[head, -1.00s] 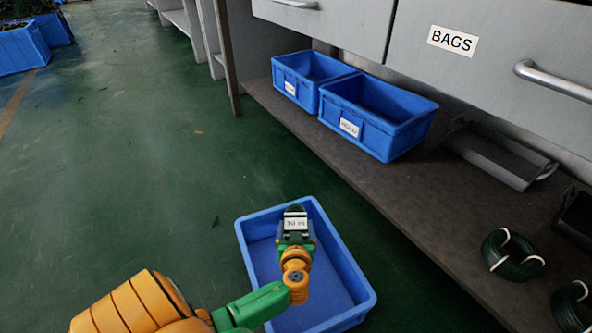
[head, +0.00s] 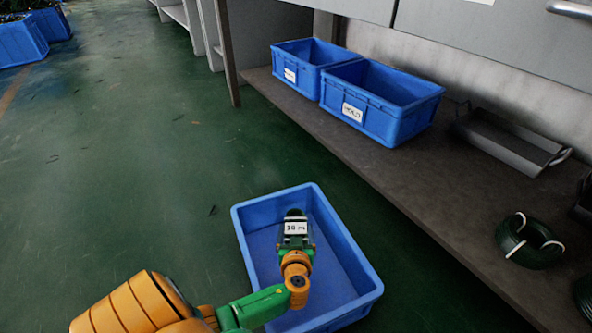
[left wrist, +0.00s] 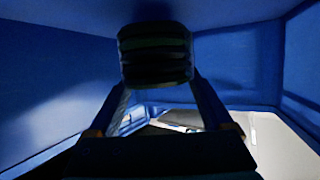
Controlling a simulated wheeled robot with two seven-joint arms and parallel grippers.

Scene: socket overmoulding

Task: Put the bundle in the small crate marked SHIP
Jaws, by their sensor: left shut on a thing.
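My left gripper (head: 296,224) is shut on the bundle (head: 295,212), a dark green-black coil. In the left wrist view the bundle (left wrist: 155,55) sits between the two fingers, with blue crate walls around. In the head view the gripper is over or inside a large blue crate (head: 362,258); its exact depth is unclear. Two small blue crates stand on the low shelf: the left one (head: 284,56) has an unreadable label, the right one (head: 390,128) a label that looks like HOLD. My right gripper is out of view.
The grey shelf (head: 420,185) runs along the right, under drawers (head: 490,45). A metal tray (head: 505,142) and a dark coil with white ties (head: 530,243) lie on it. Green floor at left is clear; other blue crates (head: 22,40) stand far left.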

